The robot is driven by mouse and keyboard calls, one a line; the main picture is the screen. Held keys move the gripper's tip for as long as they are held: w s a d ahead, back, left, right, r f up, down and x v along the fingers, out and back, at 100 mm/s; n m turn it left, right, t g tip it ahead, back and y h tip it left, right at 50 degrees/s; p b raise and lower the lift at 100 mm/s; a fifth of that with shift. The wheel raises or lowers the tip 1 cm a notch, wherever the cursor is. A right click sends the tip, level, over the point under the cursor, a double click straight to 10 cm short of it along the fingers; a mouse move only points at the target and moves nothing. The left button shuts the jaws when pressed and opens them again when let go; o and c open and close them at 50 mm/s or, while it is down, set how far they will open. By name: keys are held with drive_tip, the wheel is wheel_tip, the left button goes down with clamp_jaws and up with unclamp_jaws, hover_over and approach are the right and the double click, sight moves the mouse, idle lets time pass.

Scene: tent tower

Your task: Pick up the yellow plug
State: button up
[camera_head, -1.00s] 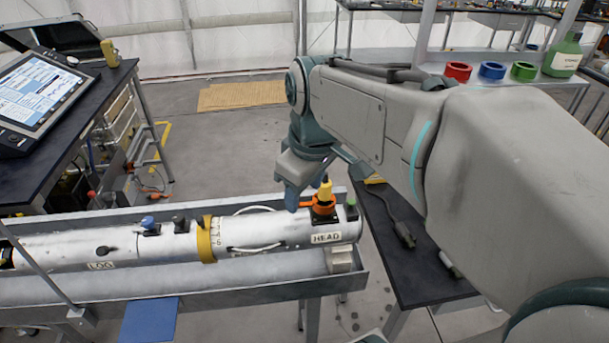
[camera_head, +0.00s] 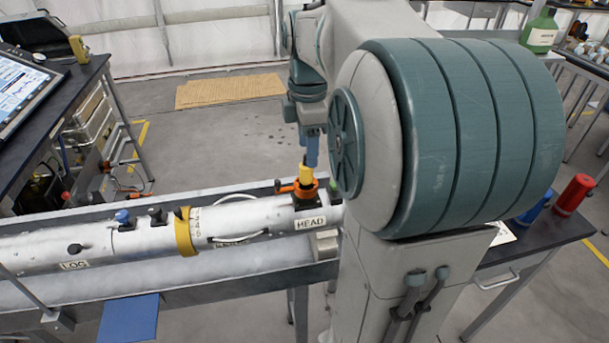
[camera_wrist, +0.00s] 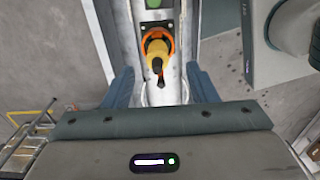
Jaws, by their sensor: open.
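The yellow plug (camera_head: 305,174) stands upright in an orange ring (camera_head: 308,190) on top of the silver cylinder's HEAD end (camera_head: 300,217). In the wrist view the yellow plug (camera_wrist: 157,62) shows ahead of my gripper (camera_wrist: 163,85), between the lines of its two blue fingers. My gripper (camera_head: 310,150) is open and empty. In the head view its fingertips are just above or beside the plug's top. I cannot tell whether they touch it. My large arm joint hides what lies right of the HEAD end.
The cylinder lies in a grey metal trough (camera_head: 220,290) with raised walls. A black knob (camera_head: 155,215), a blue knob (camera_head: 122,216) and a yellow band (camera_head: 185,232) are on it. A green cap (camera_wrist: 156,3) is near the plug. A table at right holds a red cylinder (camera_head: 574,193).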

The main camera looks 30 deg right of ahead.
sight(306, 171)
drive_tip(key=f, duration=0.7)
drive_tip(key=shift+w+f+p, duration=0.2)
drive_tip(key=shift+p, duration=0.15)
drive_tip(key=c, duration=1)
